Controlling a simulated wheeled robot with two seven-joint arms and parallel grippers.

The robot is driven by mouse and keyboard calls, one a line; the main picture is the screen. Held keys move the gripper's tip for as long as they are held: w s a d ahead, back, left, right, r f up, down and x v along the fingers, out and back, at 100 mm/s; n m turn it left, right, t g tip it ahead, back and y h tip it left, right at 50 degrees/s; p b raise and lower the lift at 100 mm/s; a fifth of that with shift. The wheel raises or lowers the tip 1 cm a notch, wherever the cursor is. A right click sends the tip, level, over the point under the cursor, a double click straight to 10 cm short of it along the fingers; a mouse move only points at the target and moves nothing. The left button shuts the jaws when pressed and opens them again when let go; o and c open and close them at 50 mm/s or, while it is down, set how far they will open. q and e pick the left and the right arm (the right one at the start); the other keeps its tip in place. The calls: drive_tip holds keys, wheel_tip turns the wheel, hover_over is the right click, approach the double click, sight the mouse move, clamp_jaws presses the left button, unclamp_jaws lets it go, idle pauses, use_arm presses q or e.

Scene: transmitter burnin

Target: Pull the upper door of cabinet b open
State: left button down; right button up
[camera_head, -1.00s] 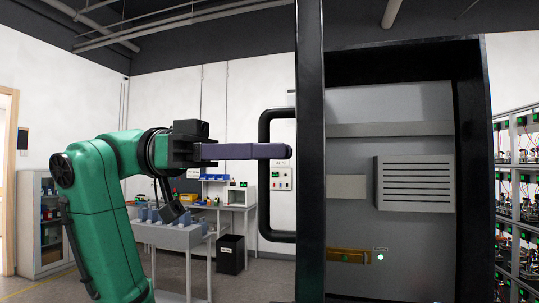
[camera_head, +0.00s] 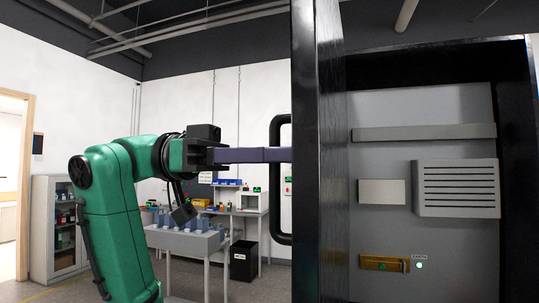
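The black door (camera_head: 331,170) of the cabinet stands swung open, seen nearly edge-on, with a strip of its inner face showing. Its black bar handle (camera_head: 280,240) sticks out to the left of the door edge. My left gripper (camera_head: 270,155), with dark purple fingers, comes in from the left and crosses in front of the upper part of the handle. Its fingertips end at the door edge and are partly hidden there. The fingers are seen side-on, so their gap and any grip on the handle cannot be made out. My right gripper is not in view.
The open cabinet interior (camera_head: 395,235) shows a vented grey box (camera_head: 457,188), a shelf (camera_head: 425,133) and a brass-coloured part (camera_head: 384,263) beside a green light. At left stand a grey table (camera_head: 185,240), a black bin (camera_head: 243,262) and a glass-front cabinet (camera_head: 58,225).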

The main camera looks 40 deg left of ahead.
use_arm(q)
drive_tip(key=c, duration=0.8)
unclamp_jaws()
drive_tip(key=shift+d, duration=0.1)
drive_tip(key=shift+c, duration=0.2)
drive_tip(key=shift+a, duration=0.25)
drive_tip(key=v, duration=1.4)
drive_tip(key=shift+b, duration=0.4)
drive_tip(key=shift+a, duration=0.1)
